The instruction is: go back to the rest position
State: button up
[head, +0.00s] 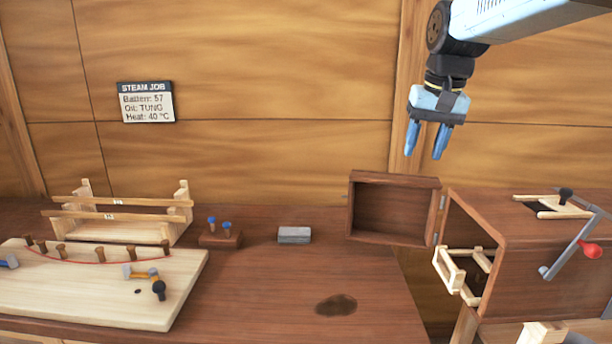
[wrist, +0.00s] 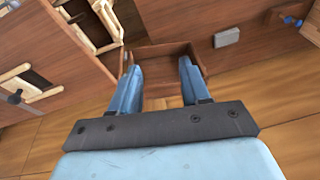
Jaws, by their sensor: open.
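My gripper (head: 428,140) hangs in the air at the upper right of the head view, fingers pointing down. Its two blue fingers are apart and nothing is between them. In the wrist view the gripper (wrist: 160,75) also shows its fingers spread, with an open wooden door (wrist: 165,55) beyond them. In the head view this box-like door (head: 395,210) is swung open on the left side of a brown wooden cabinet (head: 530,250). The gripper is above the door and touches nothing.
A light board (head: 100,300) with pegs and a red line lies on the bench at left, before a wooden rack holding slats (head: 120,205). A grey block (head: 294,235) and a dark stain (head: 336,305) are on the bench. A red-knobbed lever (head: 575,250) is on the cabinet. A sign (head: 146,102) hangs on the wall.

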jog(key=s+f+n+t, duration=0.1)
jog(key=s+f, duration=0.4)
jog(key=s, duration=0.3)
jog(key=s+f+t, duration=0.1)
jog(key=s+f, duration=0.4)
jog(key=s, duration=0.3)
jog(key=shift+d+f+n+t+h, duration=0.25)
jog(key=shift+f+n+t+h, duration=0.05)
jog(key=shift+n, duration=0.1)
jog(key=shift+d, duration=0.1)
